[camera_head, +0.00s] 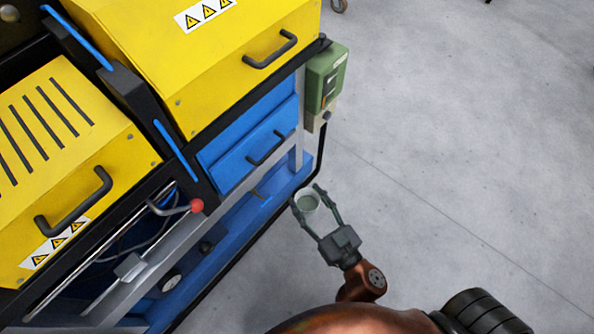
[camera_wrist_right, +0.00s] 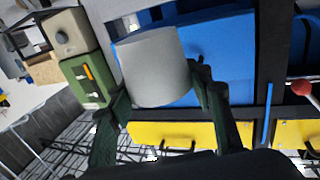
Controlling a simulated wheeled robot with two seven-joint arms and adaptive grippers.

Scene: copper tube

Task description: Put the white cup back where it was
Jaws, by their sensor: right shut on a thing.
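The white cup (camera_head: 308,200) is held between the fingers of my right gripper (camera_head: 309,203), in front of the blue panels of the machine. In the right wrist view the cup (camera_wrist_right: 155,67) sits between the two dark green fingers of the right gripper (camera_wrist_right: 160,88), which is shut on it. The head view looks down into the cup's open top. What the cup stood on before is not shown. My left gripper is not in view.
A yellow and blue machine (camera_head: 240,50) with black handles fills the left. A green control box (camera_head: 324,78) is on its corner, beyond the cup. A red-knobbed lever (camera_head: 196,205) sticks out left of the cup. Grey floor (camera_head: 460,130) on the right is clear.

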